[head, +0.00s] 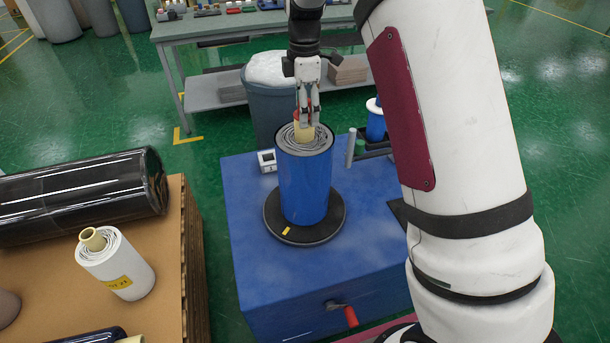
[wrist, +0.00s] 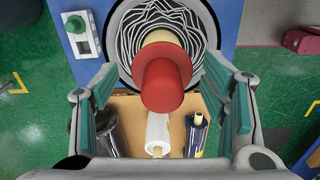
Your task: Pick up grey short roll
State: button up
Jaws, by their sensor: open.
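A blue-sided roll (head: 303,185) stands upright on the round black turntable (head: 335,222). Its top shows grey, crinkled layers, also seen in the wrist view (wrist: 130,35), around a pale yellow core with a red cap (wrist: 165,82). My gripper (head: 308,118) points down over this core. In the wrist view its open fingers (wrist: 168,92) stand either side of the red cap; I cannot tell whether they touch it. A grey-brown rounded thing (head: 8,307), cut off at the head view's left edge, may be a short roll. I cannot tell which is the grey short roll.
A brown pallet top (head: 60,270) at left holds a large black roll (head: 80,197), a white roll (head: 122,268) and a dark blue roll (wrist: 196,137). The turntable sits on a blue machine (head: 255,255) with a red handle. A grey bin (head: 262,105) stands behind.

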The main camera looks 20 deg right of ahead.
jog(key=shift+s+f+p, duration=0.15)
jog(key=shift+f+p, duration=0.5)
jog(key=shift+f, duration=1.55)
grip_shut()
